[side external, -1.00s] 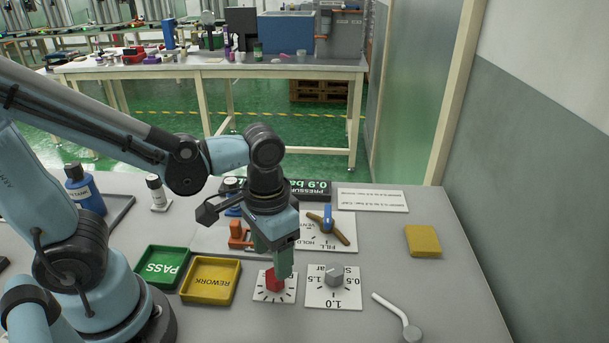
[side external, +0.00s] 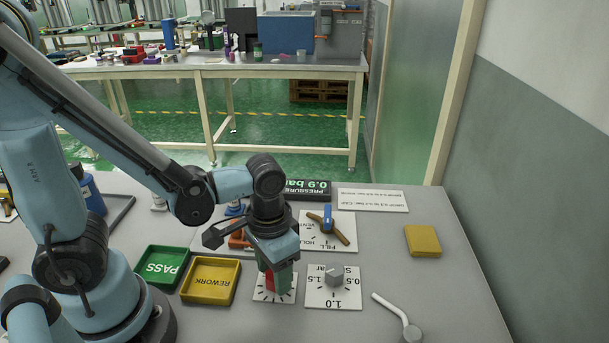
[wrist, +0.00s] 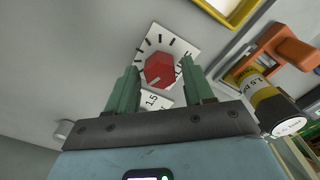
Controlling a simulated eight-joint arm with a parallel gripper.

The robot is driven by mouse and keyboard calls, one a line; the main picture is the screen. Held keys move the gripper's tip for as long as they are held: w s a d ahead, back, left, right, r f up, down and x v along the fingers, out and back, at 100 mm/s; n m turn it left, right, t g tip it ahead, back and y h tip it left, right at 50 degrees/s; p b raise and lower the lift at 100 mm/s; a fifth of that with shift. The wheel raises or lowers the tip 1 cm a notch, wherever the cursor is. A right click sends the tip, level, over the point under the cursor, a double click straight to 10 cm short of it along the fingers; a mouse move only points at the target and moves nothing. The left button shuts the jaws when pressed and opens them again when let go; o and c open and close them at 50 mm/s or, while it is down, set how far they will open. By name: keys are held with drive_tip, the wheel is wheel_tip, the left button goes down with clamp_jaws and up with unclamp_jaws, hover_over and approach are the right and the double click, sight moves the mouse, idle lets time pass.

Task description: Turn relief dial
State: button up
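A red dial knob (side external: 270,281) sits on a small white plate (side external: 288,297) with black tick marks at the front of the table. My gripper (side external: 276,286) points down over it with one green finger on each side. In the wrist view, the red knob (wrist: 159,70) lies between the tips of my open gripper (wrist: 160,72), and gaps show beside it. The plate's lettering is mostly hidden.
A yellow REWORK tray (side external: 210,300) and a green PASS tray (side external: 162,287) lie to the left. A valve with a blue and brown handle (side external: 328,220) is behind. A white lever (side external: 395,313) and yellow block (side external: 422,241) lie right. A display (side external: 312,190) reads 0.9 bar.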

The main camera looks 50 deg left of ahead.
drive_tip(key=c, duration=0.8)
drive_tip(key=shift+m, duration=2.1)
drive_tip(key=o, duration=1)
drive_tip(key=shift+o, duration=0.2)
drive_tip(key=shift+r, duration=0.15)
wheel_tip(320, 180, up, 12)
